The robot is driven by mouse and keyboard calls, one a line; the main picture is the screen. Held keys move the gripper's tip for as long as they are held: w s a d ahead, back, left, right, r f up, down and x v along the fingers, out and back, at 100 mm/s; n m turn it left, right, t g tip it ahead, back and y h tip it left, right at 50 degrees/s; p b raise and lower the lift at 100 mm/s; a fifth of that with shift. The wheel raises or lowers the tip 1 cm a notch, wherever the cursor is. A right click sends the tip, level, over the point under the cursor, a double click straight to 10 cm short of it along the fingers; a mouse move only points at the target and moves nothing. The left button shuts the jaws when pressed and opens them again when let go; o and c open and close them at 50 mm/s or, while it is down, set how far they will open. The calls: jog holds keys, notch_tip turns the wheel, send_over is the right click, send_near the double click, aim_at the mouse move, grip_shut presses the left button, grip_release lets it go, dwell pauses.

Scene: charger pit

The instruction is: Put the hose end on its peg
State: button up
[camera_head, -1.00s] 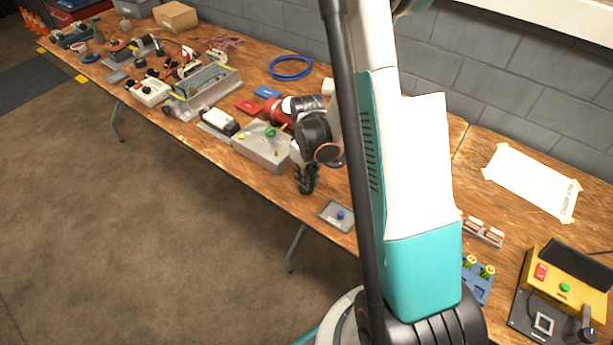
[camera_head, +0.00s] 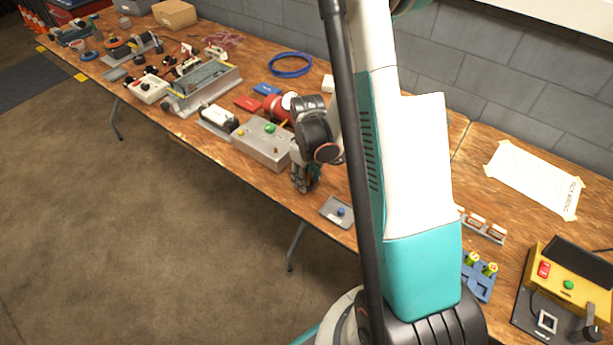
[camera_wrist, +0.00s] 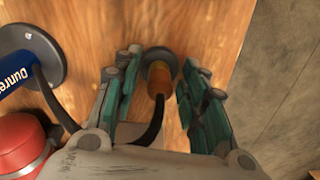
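In the wrist view, an orange-brown cylindrical hose end (camera_wrist: 159,80) stands between my fingertips, at a round grey base (camera_wrist: 158,55) on the wooden surface. A black hose (camera_wrist: 152,130) curves from it toward the bottom of the view. My gripper (camera_wrist: 157,88) is open, with one teal-padded finger on each side and visible gaps to the hose end. I cannot tell how far the hose end sits over a peg. In the head view my gripper (camera_head: 304,178) is low at the bench's front edge, and the hose end is not distinguishable there.
A blue lettered cylinder on a grey disc (camera_wrist: 50,40) and a red rounded object (camera_wrist: 22,145) lie left of my gripper.

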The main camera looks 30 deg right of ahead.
aim_at(307, 172)
jog(key=shift+r, duration=0.15)
notch_tip(307, 172, up, 12)
jog(key=shift+d+f, duration=0.1)
jog(key=shift+f, duration=0.05)
dwell(0.6)
jog(key=shift+w, duration=0.1)
jog(key=shift+c, duration=0.2)
dwell(2.3)
